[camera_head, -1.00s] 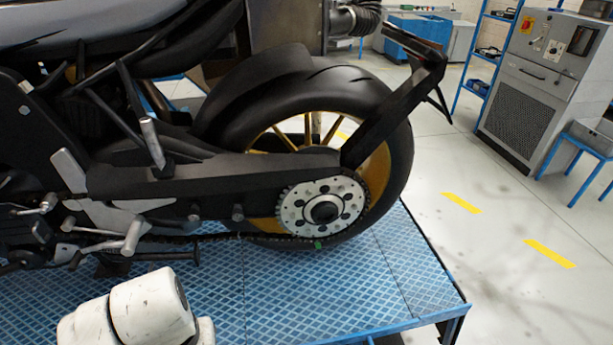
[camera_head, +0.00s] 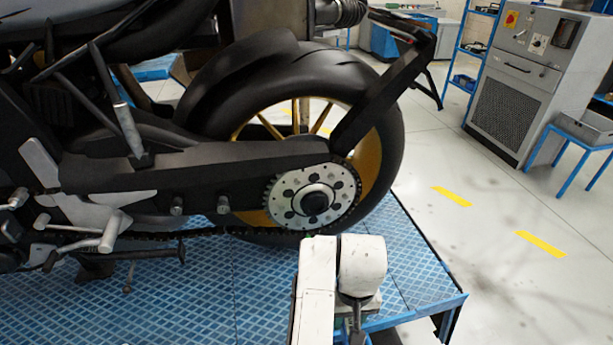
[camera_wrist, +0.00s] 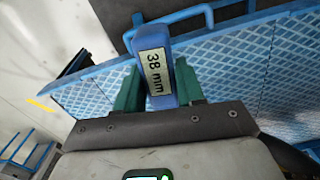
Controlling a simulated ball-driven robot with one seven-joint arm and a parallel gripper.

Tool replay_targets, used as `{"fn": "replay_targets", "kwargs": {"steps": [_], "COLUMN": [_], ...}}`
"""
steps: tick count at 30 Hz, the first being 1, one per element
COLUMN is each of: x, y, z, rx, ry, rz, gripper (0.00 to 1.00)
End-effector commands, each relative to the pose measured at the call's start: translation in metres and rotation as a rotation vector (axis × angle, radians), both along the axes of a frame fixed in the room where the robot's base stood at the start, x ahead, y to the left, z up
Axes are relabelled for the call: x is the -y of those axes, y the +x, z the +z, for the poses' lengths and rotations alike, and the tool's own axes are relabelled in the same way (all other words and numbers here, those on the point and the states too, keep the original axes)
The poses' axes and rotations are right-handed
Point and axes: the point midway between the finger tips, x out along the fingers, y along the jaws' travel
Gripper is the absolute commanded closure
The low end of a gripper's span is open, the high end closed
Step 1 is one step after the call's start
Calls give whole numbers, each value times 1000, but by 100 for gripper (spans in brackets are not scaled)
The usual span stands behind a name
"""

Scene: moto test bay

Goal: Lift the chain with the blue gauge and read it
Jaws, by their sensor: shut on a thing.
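The blue gauge (camera_wrist: 148,44) is a block with a white label reading "38 mm" in the wrist view. My gripper (camera_wrist: 160,88) is shut on it, with a green finger on each side. The chain (camera_head: 190,234) runs along the lower side of the motorcycle's swingarm to the rear sprocket (camera_head: 313,196) in the head view. The chain looks nearly straight along its lower run. In the head view my arm stands in front of the platform and hides the gauge, so I cannot tell whether the gauge touches the chain.
The motorcycle's rear wheel (camera_head: 388,150) stands over a blue tread-plate platform (camera_head: 410,270). The platform's front right corner is close to my arm. A grey cabinet (camera_head: 525,80) and a blue-legged stand (camera_head: 580,140) are at the right. The floor between them is clear.

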Motion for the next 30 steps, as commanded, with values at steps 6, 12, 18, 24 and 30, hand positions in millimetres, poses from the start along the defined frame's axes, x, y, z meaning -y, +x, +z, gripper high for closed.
{"fn": "replay_targets", "kwargs": {"steps": [6,12,18,24,30], "x": [81,107,109,108,108], "y": [-1,-4,-5,-5,-5], "z": [-22,-27,-27,-27,-27], "rx": [4,4,4,4,4], "ry": [-5,-7,-7,-7,-7], "rz": [-73,-91,-92,-92,-92], "gripper": [98,98,98,98,98]}}
